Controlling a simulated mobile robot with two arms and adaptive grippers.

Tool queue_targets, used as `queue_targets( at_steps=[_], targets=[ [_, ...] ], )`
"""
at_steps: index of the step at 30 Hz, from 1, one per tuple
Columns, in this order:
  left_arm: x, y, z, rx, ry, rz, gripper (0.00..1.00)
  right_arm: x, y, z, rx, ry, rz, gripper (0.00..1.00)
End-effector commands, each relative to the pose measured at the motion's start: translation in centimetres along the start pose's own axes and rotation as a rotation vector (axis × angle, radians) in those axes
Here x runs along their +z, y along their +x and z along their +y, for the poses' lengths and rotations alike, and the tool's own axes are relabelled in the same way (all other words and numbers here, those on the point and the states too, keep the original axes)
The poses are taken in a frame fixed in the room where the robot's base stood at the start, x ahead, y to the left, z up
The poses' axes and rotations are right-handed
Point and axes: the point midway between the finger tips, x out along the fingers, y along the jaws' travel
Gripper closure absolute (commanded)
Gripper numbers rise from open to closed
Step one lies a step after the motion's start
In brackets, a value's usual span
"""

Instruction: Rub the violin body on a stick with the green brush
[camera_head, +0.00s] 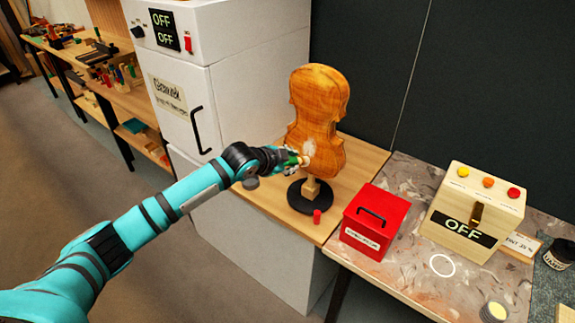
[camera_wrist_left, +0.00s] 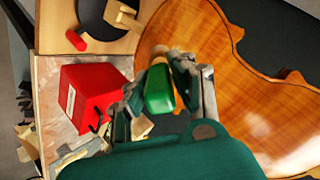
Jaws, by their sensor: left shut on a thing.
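The orange-brown violin body (camera_head: 318,105) stands upright on a wooden stick with a round black base (camera_head: 310,197), on a wooden table top. A pale patch shows on its lower left face. My left gripper (camera_head: 291,160) is at that lower part and shut on the green brush (camera_wrist_left: 159,89). The brush's pale tip (camera_head: 306,161) appears to be against the wood, though exact contact is hard to tell. In the left wrist view the violin body (camera_wrist_left: 225,60) fills the right side, and the gripper (camera_wrist_left: 168,85) holds the brush's green handle. My right gripper is not in view.
A red box (camera_head: 369,222) and a cream box with OFF label (camera_head: 471,213) stand to the right. A small red cylinder (camera_head: 317,216) sits near the black base. A white cabinet (camera_head: 220,70) stands behind, left of the violin. Shelves (camera_head: 95,75) line the far left.

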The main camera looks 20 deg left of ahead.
Motion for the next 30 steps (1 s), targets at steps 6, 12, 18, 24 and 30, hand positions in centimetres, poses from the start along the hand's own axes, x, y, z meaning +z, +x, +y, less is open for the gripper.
queue_targets(
  at_steps=[6, 12, 18, 24, 30],
  targets=[
    [-0.06, -0.03, -0.05, -0.001, 0.0, 0.001, 1.0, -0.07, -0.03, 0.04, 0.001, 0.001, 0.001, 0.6],
    [-0.05, -0.03, -0.05, -0.001, 0.0, 0.001, 1.0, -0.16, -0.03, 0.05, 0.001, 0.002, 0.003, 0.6],
    [-0.18, 0.24, -0.17, -0.001, -0.001, 0.002, 1.0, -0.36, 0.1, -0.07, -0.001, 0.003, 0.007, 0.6],
    [-0.32, 0.58, -0.33, -0.001, -0.001, 0.001, 1.0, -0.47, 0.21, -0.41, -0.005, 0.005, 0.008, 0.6],
    [-0.44, 0.91, -0.5, -0.002, 0.0, 0.001, 1.0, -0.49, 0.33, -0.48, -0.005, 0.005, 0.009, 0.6]
  ],
)
